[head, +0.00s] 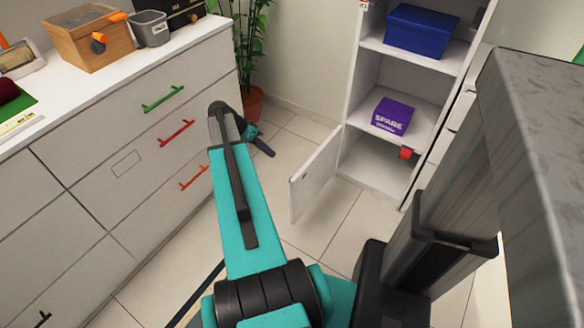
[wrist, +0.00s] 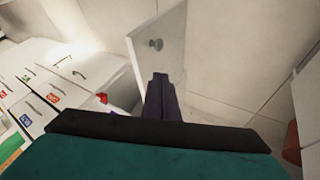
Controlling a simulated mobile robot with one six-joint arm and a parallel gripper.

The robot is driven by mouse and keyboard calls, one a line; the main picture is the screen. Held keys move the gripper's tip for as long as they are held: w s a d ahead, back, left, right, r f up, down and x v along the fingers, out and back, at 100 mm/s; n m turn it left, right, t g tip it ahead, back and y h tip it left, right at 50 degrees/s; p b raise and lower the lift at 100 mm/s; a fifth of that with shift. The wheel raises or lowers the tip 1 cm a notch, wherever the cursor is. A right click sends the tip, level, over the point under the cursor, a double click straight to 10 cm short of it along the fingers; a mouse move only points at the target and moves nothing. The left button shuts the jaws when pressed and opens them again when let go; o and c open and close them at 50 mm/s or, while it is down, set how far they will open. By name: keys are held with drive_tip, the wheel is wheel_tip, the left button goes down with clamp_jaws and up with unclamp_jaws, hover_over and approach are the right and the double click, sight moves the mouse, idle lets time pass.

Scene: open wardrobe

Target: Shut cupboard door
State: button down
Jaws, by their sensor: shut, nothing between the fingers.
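The white cupboard door (head: 315,175) stands wide open at the lower left of the tall open wardrobe (head: 370,170). In the wrist view the door (wrist: 172,50) is upright, with a round grey knob (wrist: 156,44) on the face in view. My gripper (head: 267,150) is shut and empty, left of the door in the head view. In the wrist view my gripper's dark fingers (wrist: 160,82) overlap the door's lower part. I cannot tell whether they touch it.
A blue box (head: 420,30) and a purple box (head: 391,116) sit on the wardrobe shelves. A white dresser (head: 120,165) with coloured handles stands left. A potted plant (head: 250,105) is behind my arm. Tiled floor is free around the door.

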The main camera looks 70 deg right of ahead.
drive_tip(key=shift+f, duration=0.2)
drive_tip(key=shift+s+d+f+b, duration=0.2)
drive_tip(key=shift+s+f, duration=1.1)
drive_tip(key=shift+s, duration=0.25)
drive_tip(key=shift+s+d+f+b, duration=0.15)
drive_tip(key=shift+s+f+b, duration=0.1)
drive_tip(key=shift+s+f, duration=1.15)
drive_tip(key=shift+s+d+f+b, duration=0.2)
drive_tip(key=shift+s+f, duration=0.95)
drive_tip(key=shift+s, duration=0.55)
